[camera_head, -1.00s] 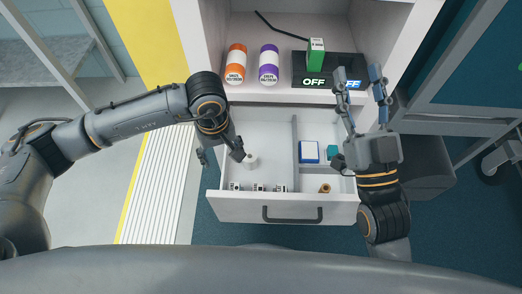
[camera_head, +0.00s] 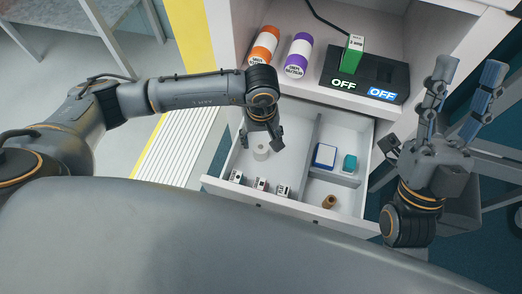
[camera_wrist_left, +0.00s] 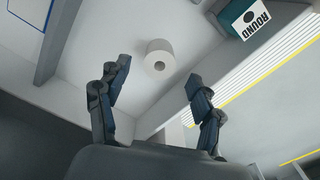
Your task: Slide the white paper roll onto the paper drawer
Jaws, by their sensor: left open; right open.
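The white paper roll (camera_head: 261,152) stands in the left compartment of the open white drawer (camera_head: 290,214). In the left wrist view the roll lies just beyond the open fingertips (camera_wrist_left: 158,71), with no visible contact. My right gripper (camera_head: 468,68) is open and empty, to the right of the drawer, fingers pointing up in the picture.
Small labelled boxes (camera_head: 260,184) line the drawer's front. Right of its divider are a blue-white box (camera_head: 325,155), a teal item (camera_head: 350,162) and a brown piece (camera_head: 329,202). Orange (camera_head: 264,46) and purple (camera_head: 299,56) cans and a black OFF panel (camera_head: 372,73) sit on the shelf behind.

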